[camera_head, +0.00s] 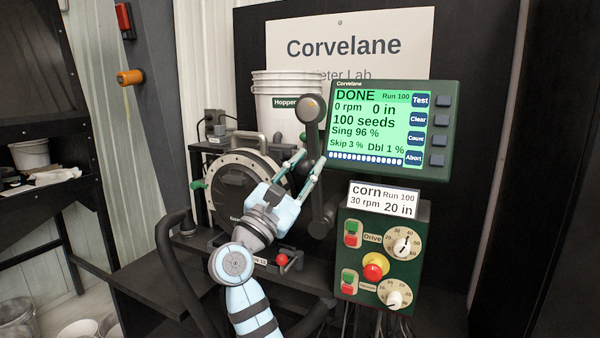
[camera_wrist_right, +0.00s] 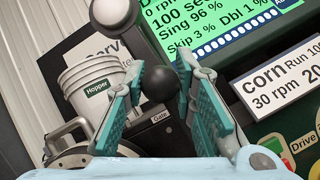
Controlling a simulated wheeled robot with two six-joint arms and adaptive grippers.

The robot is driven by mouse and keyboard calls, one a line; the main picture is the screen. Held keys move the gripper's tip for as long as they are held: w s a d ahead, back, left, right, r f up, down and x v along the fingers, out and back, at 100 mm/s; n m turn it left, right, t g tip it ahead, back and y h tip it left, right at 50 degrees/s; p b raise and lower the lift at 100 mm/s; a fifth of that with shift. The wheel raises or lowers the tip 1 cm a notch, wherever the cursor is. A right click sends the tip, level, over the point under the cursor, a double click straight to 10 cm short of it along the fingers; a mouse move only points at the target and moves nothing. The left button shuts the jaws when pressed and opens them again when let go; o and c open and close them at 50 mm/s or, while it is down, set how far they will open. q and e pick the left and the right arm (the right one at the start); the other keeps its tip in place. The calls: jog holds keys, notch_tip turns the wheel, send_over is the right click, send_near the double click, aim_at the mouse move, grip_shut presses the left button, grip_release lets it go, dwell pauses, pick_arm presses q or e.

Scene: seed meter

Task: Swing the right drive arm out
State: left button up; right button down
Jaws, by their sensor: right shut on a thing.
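The right drive arm (camera_head: 313,138) is a dark upright bar with a round grey cap at its top, standing between the seed meter (camera_head: 240,185) and the control panels. A black ball knob (camera_wrist_right: 158,85) shows in the wrist view between the teal finger pads. In the head view the fingers and wrist hide part of the meter and the knob. My left gripper is in neither view.
A green-framed screen (camera_head: 390,128) reading DONE stands close right of the drive arm. Below it are a corn label (camera_head: 383,199) and a switch box (camera_head: 381,255). A white hopper bucket (camera_head: 277,100) stands behind. A red knob (camera_head: 282,259) sits low at the front.

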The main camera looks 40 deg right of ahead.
dwell(0.3)
jog(key=c, duration=1.3)
grip_release()
jog(key=shift+s+d, duration=0.1)
jog(key=shift+s, duration=0.05)
jog(key=shift+a+f, duration=0.15)
jog(key=shift+a, duration=0.1)
jog(key=v, duration=1.1)
jog(key=shift+a+f, duration=0.15)
jog(key=shift+a, duration=0.05)
